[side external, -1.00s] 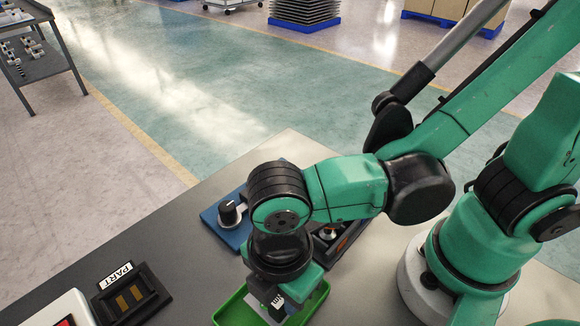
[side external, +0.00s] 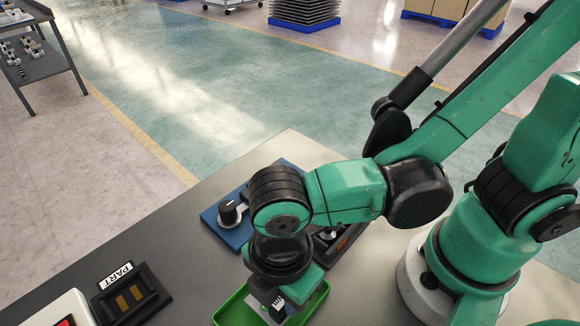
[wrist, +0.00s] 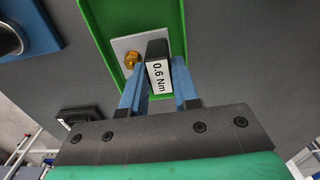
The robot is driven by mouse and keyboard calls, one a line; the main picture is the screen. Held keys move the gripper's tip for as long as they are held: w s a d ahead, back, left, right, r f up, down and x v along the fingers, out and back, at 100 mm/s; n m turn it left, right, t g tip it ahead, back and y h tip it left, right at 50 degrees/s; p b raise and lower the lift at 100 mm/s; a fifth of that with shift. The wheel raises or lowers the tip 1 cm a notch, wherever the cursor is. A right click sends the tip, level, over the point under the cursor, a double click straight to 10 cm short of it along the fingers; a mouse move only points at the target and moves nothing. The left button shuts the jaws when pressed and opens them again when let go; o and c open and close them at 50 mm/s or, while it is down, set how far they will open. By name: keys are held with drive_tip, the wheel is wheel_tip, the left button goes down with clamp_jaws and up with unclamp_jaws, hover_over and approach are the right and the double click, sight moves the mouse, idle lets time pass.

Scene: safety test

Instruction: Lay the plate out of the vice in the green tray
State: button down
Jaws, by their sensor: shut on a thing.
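My gripper (wrist: 157,78), with blue fingers in the wrist view, is shut on a black block labelled "0.6 Nm" (wrist: 158,72). This block sits at the edge of a light grey plate (wrist: 126,44) with a brass fitting (wrist: 132,60) and appears to be part of it. The plate shows inside the outline of the green tray (wrist: 107,22). I cannot tell whether it touches the tray floor. In the side view my gripper (side external: 278,305) points down over the green tray (side external: 230,309), and the wrist hides much of it. I cannot make out the vice clearly.
A blue base (side external: 212,218) with a black knob (side external: 229,212) lies behind the tray. A dark fixture (side external: 345,242) is partly hidden behind my wrist. A black holder labelled "PART" (side external: 130,300) stands at the left. The grey bench between it and the tray is clear.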

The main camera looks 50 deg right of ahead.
drive_tip(key=shift+f, duration=0.7)
idle(0.6)
drive_tip(key=c, duration=0.6)
unclamp_jaws()
drive_tip(key=shift+r, duration=0.1)
drive_tip(key=shift+r, duration=3.45)
drive_tip(key=w+d+r+m+t, duration=0.1)
drive_tip(key=w+d+m+t, duration=0.1)
drive_tip(key=d+m, duration=0.4)
drive_tip(key=w+d+r+m+t, duration=0.1)
drive_tip(key=w+d+m+t, duration=0.1)
drive_tip(key=w+d+m, duration=0.3)
drive_tip(key=w+d+r+m+t, duration=0.1)
drive_tip(key=w+d+m+t, duration=0.2)
drive_tip(key=d+m, duration=0.4)
drive_tip(key=shift+w+d+r+m, duration=0.1)
drive_tip(key=shift+w+d+m, duration=0.25)
drive_tip(key=shift+d, duration=0.1)
